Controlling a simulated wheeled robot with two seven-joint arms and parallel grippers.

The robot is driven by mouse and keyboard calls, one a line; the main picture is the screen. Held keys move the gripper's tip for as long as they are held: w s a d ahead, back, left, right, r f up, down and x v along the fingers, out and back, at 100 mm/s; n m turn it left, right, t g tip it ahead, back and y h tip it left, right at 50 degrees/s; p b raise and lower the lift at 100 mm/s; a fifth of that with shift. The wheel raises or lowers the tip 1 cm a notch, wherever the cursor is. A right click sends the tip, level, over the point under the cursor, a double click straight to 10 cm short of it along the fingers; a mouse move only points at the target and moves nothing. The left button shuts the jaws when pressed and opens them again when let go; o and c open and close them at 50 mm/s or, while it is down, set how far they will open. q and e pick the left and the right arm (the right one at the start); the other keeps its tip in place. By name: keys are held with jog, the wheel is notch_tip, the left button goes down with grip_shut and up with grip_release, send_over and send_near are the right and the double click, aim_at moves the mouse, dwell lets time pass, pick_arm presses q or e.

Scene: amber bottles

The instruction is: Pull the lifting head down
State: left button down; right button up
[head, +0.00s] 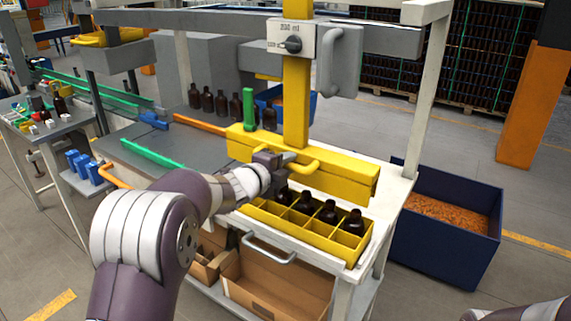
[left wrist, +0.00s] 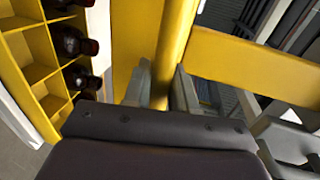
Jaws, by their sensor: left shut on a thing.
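The lifting head is a wide yellow beam (head: 345,182) on an upright yellow post (head: 296,100) in the head view. A yellow bar handle (head: 308,166) sticks out from its front. My left gripper (head: 283,160) is shut on this handle; in the left wrist view the handle (left wrist: 176,40) runs between the two fingers (left wrist: 166,92). The beam hangs above and just behind a yellow divided crate (head: 290,233). My right gripper is out of the head view.
Several brown bottles (head: 208,101) stand on the conveyor behind. A cardboard box (head: 275,290) lies below the bench. A dark blue bin (head: 440,250) stands at right.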

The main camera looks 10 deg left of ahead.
pick_arm(q)
notch_tip(320, 180, down, 8)
jog(key=b, duration=0.4)
jog(key=shift+r, duration=0.2)
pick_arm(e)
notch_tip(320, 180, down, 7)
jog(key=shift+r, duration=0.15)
pick_arm(q)
jog(key=shift+s+d, duration=0.1)
jog(key=c, duration=1.1)
grip_release()
jog(key=shift+s+r, duration=0.1)
jog(key=shift+r, duration=0.05)
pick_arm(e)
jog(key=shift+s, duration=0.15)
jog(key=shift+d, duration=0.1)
pick_arm(q)
jog(key=shift+r, duration=0.25)
jog(key=b+v, duration=0.1)
jog(key=v, duration=1.1)
jog(key=shift+s+b, duration=0.3)
jog(key=shift+b, duration=0.05)
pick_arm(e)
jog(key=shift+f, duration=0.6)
